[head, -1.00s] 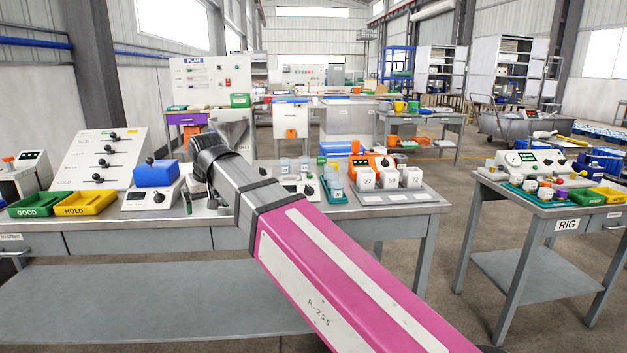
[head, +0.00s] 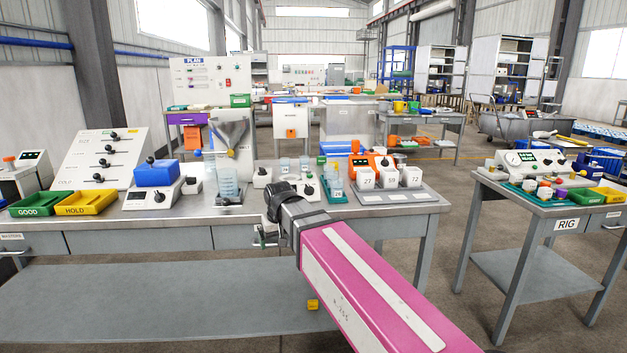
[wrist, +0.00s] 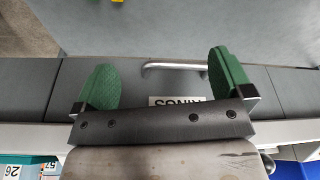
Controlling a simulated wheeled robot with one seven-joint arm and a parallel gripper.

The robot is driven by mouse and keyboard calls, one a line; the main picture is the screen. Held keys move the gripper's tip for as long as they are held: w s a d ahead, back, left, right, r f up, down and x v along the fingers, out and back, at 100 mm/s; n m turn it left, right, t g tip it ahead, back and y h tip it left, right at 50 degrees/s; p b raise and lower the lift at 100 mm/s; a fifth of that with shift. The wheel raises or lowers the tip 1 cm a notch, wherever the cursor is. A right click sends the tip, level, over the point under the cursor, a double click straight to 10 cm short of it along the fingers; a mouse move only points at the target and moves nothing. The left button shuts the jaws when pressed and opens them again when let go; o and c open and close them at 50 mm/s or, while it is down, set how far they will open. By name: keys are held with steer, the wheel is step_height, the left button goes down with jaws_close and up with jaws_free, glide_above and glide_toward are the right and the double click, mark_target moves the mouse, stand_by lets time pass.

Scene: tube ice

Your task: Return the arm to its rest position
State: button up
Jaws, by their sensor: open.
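My arm, pink with a grey wrist, reaches in from the lower right of the head view to the bench's front edge. My gripper (wrist: 163,85) shows in the wrist view with two green finger pads wide apart and nothing between them. It faces the bench's drawer front with a metal handle (wrist: 175,66) and a white label. In the head view the gripper hangs at the front edge of the bench (head: 150,238), mostly hidden behind my own wrist.
A clear container (head: 228,184) stands on the bench under a funnel (head: 229,133). A tray of white cups marked 27, 59 and 72 (head: 390,179) is right of my wrist. A small yellow cube (head: 313,305) lies on the lower shelf. The RIG table (head: 567,224) stands to the right.

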steer(key=s+d+f+m+g, duration=0.1)
steer(key=s+d+f+m, duration=0.1)
steer(key=d+f, duration=0.9)
steer(key=s+d+f+m+g, duration=0.1)
steer(key=s+d+f, duration=0.3)
steer(key=d+f, duration=0.7)
steer(key=d+m, duration=0.1)
steer(key=d, duration=0.7)
steer(key=shift+s+f+m+h, duration=0.2)
steer(key=shift+s+m+h, duration=0.1)
steer(key=shift+s+h, duration=0.1)
